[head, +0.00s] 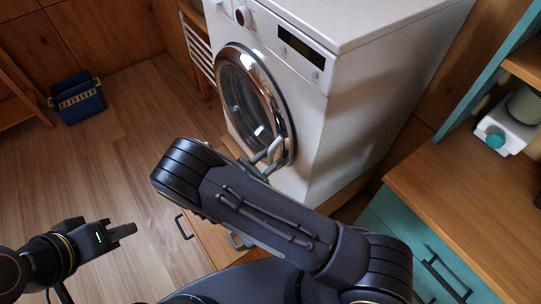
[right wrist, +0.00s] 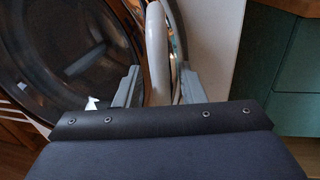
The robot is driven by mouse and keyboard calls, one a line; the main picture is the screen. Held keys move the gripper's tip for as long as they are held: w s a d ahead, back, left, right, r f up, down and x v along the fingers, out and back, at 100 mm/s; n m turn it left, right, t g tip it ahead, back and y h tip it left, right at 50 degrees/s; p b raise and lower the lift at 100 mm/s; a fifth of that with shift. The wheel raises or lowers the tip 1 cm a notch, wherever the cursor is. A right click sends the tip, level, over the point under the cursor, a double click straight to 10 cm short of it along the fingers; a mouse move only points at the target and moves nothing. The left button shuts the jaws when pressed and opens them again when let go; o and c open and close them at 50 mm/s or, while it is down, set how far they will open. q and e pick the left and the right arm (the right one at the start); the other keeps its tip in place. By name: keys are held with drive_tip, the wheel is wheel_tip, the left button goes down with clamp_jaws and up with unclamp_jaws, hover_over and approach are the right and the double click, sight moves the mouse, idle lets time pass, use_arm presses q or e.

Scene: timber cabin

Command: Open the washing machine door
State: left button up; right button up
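The white washing machine (head: 340,110) stands at the top centre of the head view. Its round door (head: 240,100), dark glass in a chrome rim, appears closed against the front. A pale curved door handle (right wrist: 157,50) shows in the right wrist view. My right gripper (right wrist: 158,88) is open, with its grey fingers on either side of the handle and gaps visible. In the head view the right gripper (head: 266,158) is at the door's lower right edge, partly hidden by my arm. My left gripper (head: 122,232) is low at the left over the floor, apart from the machine.
A wooden drawer base with dark handles (head: 184,227) is below the machine. A teal cabinet with a wooden top (head: 470,190) stands at the right, holding a white appliance (head: 505,132). A blue basket (head: 78,98) sits at the far left. The wooden floor between is clear.

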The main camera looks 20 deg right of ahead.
drive_tip(key=shift+w+d, duration=0.15)
drive_tip(key=shift+d, duration=0.15)
clamp_jaws()
drive_tip(key=shift+a+f, duration=0.1)
